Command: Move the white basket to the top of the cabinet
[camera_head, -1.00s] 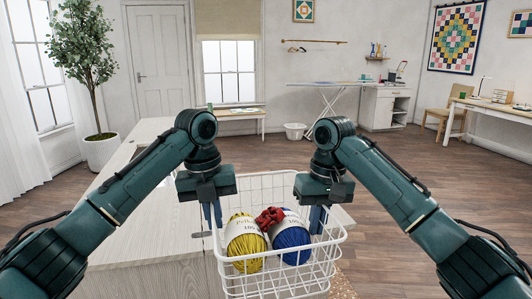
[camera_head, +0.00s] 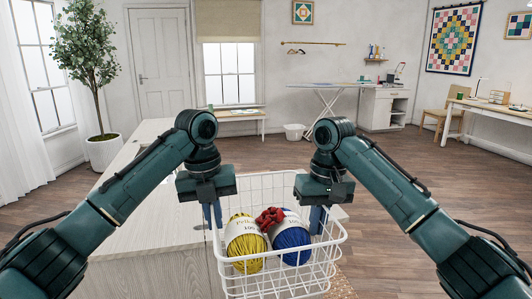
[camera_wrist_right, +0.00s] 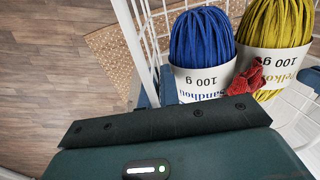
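The white wire basket (camera_head: 282,188) is low in the middle of the head view. It holds a yellow yarn ball (camera_head: 244,243), a blue yarn ball (camera_head: 291,239) and a small red item (camera_head: 269,218). My left gripper (camera_head: 212,216) is shut on the basket's left side, and my right gripper (camera_head: 318,218) is shut on its right side. The fingertips are partly hidden. The basket looks upright and held off the floor. The cabinet (camera_head: 150,228), with a pale wood top, is to the left, close to the basket's left side.
A patterned rug (camera_wrist_right: 110,52) lies on the wood floor below the basket. A potted plant (camera_head: 91,70) stands at the left behind the cabinet. An ironing board (camera_head: 322,86) and a white bin (camera_head: 294,131) are far back. The floor at the right is open.

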